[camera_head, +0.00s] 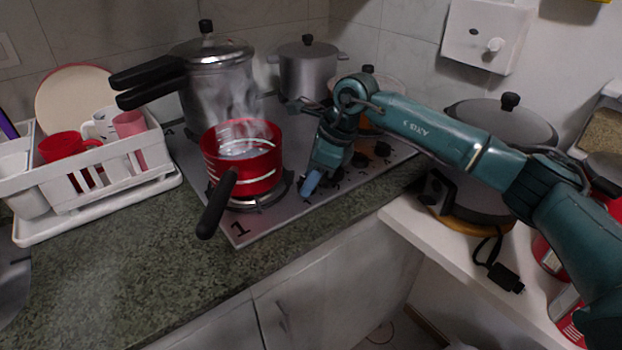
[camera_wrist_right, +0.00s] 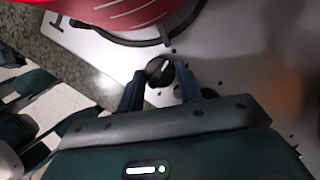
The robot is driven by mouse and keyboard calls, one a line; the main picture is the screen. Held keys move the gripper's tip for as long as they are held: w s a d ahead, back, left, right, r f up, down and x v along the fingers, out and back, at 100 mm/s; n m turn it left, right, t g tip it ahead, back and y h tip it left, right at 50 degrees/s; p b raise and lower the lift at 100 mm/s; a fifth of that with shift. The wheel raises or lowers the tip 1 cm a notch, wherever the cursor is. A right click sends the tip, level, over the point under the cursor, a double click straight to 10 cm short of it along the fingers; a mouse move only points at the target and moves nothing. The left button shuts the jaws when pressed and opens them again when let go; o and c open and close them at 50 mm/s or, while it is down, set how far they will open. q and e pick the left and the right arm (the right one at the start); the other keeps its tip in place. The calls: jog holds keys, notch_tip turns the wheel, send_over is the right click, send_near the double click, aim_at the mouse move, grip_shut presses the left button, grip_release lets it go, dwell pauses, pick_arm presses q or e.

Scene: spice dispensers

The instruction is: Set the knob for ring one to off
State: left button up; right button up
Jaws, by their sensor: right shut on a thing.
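A black knob (camera_wrist_right: 160,71) with a white pointer line sits on the stove's control strip, just below the red pot in the right wrist view. The line slants toward the upper right. My right gripper (camera_wrist_right: 162,84) has its two blue fingers on either side of the knob and is shut on it. In the head view my right gripper (camera_head: 311,182) reaches down to the front of the steel stovetop (camera_head: 262,228), right of the printed "1", and hides the knob. A red pot (camera_head: 262,172) steams on the front left ring. My left gripper is not in view.
The pot's black handle (camera_head: 217,203) sticks out over the counter edge of the stove. A pressure cooker (camera_head: 215,90) and a steel pot (camera_head: 308,72) stand behind. A white dish rack (camera_head: 108,178) stands left. The granite counter (camera_head: 120,265) in front is clear.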

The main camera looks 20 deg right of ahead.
dwell(0.4)
jog(key=o, duration=1)
jog(key=v, duration=1.3)
jog(key=shift+b, duration=0.3)
jog(key=shift+s+d, duration=0.1)
